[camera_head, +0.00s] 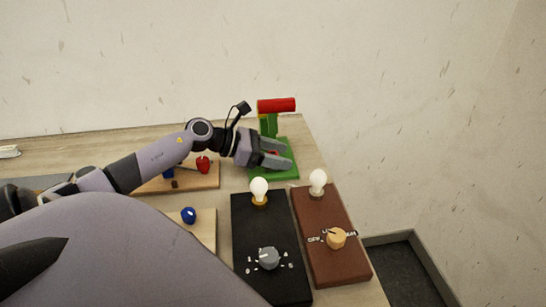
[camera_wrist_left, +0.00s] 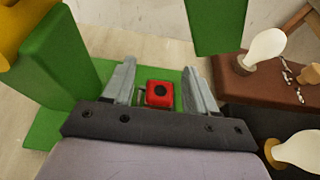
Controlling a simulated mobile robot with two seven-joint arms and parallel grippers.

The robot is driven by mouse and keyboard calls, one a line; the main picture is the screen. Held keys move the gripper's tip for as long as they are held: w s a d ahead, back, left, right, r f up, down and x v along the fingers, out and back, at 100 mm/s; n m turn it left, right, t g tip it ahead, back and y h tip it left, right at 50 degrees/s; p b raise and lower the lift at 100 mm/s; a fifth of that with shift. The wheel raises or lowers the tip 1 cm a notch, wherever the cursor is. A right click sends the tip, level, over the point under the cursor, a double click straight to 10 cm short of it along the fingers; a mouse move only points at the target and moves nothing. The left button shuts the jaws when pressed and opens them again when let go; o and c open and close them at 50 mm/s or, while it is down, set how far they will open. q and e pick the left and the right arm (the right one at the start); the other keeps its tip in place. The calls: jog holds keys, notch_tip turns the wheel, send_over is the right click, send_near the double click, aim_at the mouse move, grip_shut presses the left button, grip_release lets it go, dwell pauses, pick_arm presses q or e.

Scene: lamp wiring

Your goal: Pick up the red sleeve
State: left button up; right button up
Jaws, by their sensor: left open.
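A small red block with a dark round spot (camera_wrist_left: 160,94), which looks like the red sleeve, sits over the green base (camera_head: 287,174) of a stand. In the left wrist view it lies between the fingertips of my left gripper (camera_wrist_left: 162,88), with a gap on each side. The gripper is open and empty. In the head view my left gripper (camera_head: 274,152) is low over the green base, and its fingers hide most of the block. A red cylinder (camera_head: 277,105) lies across the top of the green stand. My right gripper is out of view.
A black box (camera_head: 245,231) with a bulb and grey knob and a brown box (camera_head: 334,258) with a bulb and tan knob stand in front. A wooden board (camera_head: 207,182) with a red piece lies left. The green upright (camera_wrist_left: 55,70) rises close by my left gripper.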

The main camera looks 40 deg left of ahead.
pick_arm(q)
jog(key=shift+w+d+f, duration=0.1)
jog(key=shift+w+d, duration=0.1)
jog(key=shift+w, duration=0.05)
jog(key=c, duration=1)
grip_shut()
jog(key=shift+s+a, duration=0.1)
